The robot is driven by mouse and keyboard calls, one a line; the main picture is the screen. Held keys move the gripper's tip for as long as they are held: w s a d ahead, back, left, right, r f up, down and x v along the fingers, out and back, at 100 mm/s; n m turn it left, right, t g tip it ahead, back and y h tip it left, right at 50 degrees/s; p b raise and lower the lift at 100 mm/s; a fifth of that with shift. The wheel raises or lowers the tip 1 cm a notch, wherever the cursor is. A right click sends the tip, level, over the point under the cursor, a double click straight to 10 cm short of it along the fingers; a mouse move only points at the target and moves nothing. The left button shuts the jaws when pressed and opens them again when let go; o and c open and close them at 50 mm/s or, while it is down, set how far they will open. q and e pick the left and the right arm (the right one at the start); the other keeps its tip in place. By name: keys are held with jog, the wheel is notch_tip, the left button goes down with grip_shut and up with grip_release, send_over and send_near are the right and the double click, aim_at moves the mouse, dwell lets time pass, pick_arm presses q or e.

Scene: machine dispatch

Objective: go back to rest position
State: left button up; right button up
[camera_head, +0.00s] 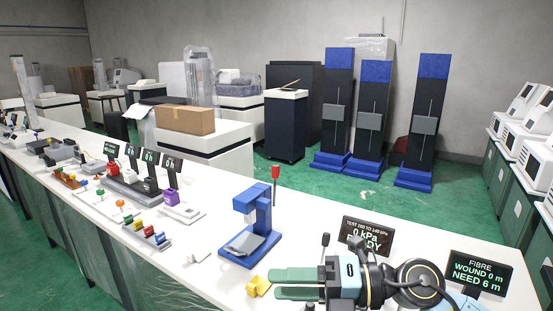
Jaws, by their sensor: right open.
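My right gripper (284,283) shows at the bottom centre-right of the head view, over the front of the white bench (215,255). Its two green fingers point left and are apart, with nothing seen between them. A small yellow block (258,286) is just left of the fingertips. I cannot tell whether they touch. My right arm runs off toward the lower right and hides part of the bench. My left gripper is not in view.
A blue press (250,228) stands left of the gripper. Behind it are a kPa display (368,238) and a fibre display (477,272). Several small devices line the bench to the left.

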notch_tip(320, 180, up, 5)
jog(key=m+t+y, duration=0.3)
jog(key=m+t, duration=0.3)
jog(key=w+d+f+m+t+h, duration=0.2)
jog(key=w+d+m+t+h, duration=0.2)
jog(key=d+m+t+h, duration=0.85)
jog(key=s+d+f+m+g+h, duration=0.3)
jog(key=f+m+h, duration=0.1)
jog(key=f+m, duration=0.4)
jog(key=s+d+f+m+g+h, duration=0.2)
jog(key=d+f+m+g+h, duration=0.15)
jog(key=f+m, duration=0.35)
jog(key=s+f+m+g, duration=0.2)
jog(key=s+f+g, duration=0.35)
jog(key=s, duration=0.45)
jog(key=s+f+m+g, duration=0.2)
jog(key=s+f+g, duration=0.3)
jog(key=s+f, duration=0.3)
jog(key=s+f+g, duration=0.1)
jog(key=s+f, duration=0.1)
jog(key=f, duration=1)
jog(key=s+f, duration=0.2)
jog(key=f, duration=1.1)
jog(key=s+d+f+g, duration=0.1)
jog(key=s+d+f, duration=0.2)
jog(key=s+f, duration=1)
jog(key=s+n, duration=0.1)
jog(key=s, duration=0.1)
jog(key=shift+s+d+f, duration=0.35)
jog(key=shift+s+d, duration=0.05)
